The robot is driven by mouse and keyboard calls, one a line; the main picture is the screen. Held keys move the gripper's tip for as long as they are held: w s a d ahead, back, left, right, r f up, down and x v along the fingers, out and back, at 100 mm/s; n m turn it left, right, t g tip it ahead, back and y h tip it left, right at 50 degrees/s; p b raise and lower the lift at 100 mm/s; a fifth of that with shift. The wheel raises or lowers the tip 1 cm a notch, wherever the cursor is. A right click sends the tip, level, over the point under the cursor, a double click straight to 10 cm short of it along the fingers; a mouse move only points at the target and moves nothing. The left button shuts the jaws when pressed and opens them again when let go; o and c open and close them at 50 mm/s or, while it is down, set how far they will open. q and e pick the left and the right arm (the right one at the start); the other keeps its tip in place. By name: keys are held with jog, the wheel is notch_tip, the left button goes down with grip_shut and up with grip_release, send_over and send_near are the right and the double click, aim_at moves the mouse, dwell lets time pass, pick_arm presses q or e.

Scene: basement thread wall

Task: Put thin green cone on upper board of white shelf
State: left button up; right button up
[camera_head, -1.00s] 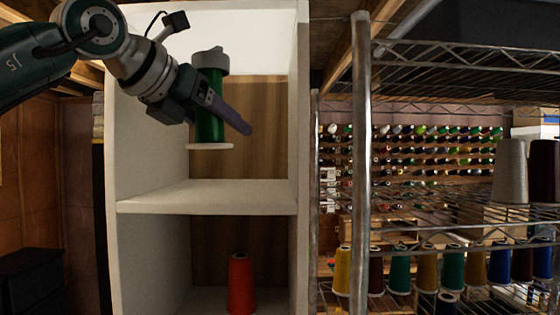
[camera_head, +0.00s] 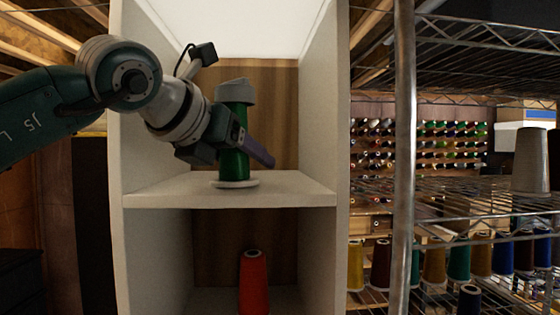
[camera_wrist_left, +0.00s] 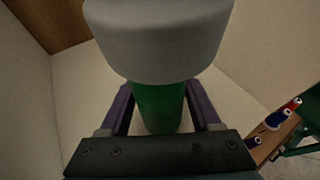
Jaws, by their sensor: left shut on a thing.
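The thin green cone (camera_head: 234,163) is upright, with a grey cap on top and a white disc at its base. My left gripper (camera_head: 258,150) is shut on it. The base is at or just above the upper board (camera_head: 290,189) of the white shelf; I cannot tell whether it touches. In the left wrist view the green cone (camera_wrist_left: 160,106) sits between the purple fingers, its grey top large in front. My right gripper is not in view.
The shelf's side walls (camera_head: 325,110) stand close on both sides. A red cone (camera_head: 253,285) stands in the compartment below. At the right is a wire rack with a metal post (camera_head: 404,160) and several cones. The upper board is otherwise clear.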

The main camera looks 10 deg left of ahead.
pick_arm(q)
jog(key=shift+f, duration=0.2)
jog(key=o, duration=1.5)
jog(key=shift+r, duration=0.1)
